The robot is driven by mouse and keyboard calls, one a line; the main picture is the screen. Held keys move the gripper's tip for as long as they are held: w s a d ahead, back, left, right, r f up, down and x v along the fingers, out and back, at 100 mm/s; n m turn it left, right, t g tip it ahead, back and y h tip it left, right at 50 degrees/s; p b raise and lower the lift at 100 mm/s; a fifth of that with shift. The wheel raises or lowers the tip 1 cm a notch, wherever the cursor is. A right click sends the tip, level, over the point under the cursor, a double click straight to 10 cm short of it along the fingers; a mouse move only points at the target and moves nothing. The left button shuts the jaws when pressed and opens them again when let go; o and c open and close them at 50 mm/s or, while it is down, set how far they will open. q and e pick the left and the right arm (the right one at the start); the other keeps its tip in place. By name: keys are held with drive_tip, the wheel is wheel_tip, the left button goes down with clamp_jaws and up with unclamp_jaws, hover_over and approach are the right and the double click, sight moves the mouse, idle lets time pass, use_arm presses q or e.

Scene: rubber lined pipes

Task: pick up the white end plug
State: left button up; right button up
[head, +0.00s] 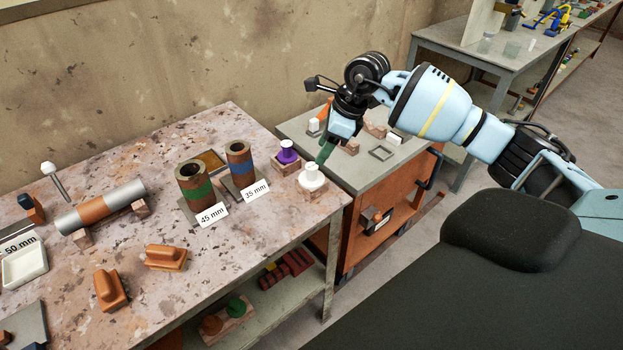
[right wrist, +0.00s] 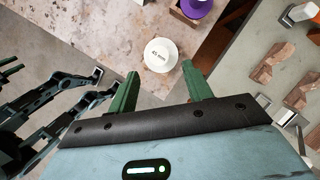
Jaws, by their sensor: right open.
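The white end plug (head: 311,178) stands on a small wooden block at the right end of the stained bench. It also shows in the right wrist view (right wrist: 160,55), from above, with a small printed mark on its round top. My right gripper (head: 325,153) is just above and slightly right of the plug in the head view. Its green fingers are open (right wrist: 160,72) and empty, with the plug lying beyond the gap between their tips. The fingers do not appear to touch it. In the head view the fingers overlap each other. My left gripper is not seen.
A purple plug (head: 287,153) stands on its block close behind the white one. Two lined pipes stand left, with 45 mm (head: 213,215) and 35 mm (head: 255,190) cards. An orange cart (head: 378,240) with a grey top stands right, beyond a gap.

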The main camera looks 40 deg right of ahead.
sight(312, 166)
drive_tip(key=shift+p+x, duration=0.3)
drive_tip(key=shift+x, duration=3.4)
drive_tip(key=shift+a+r, duration=0.1)
drive_tip(key=shift+a, duration=0.05)
drive_tip(key=c, duration=1.1)
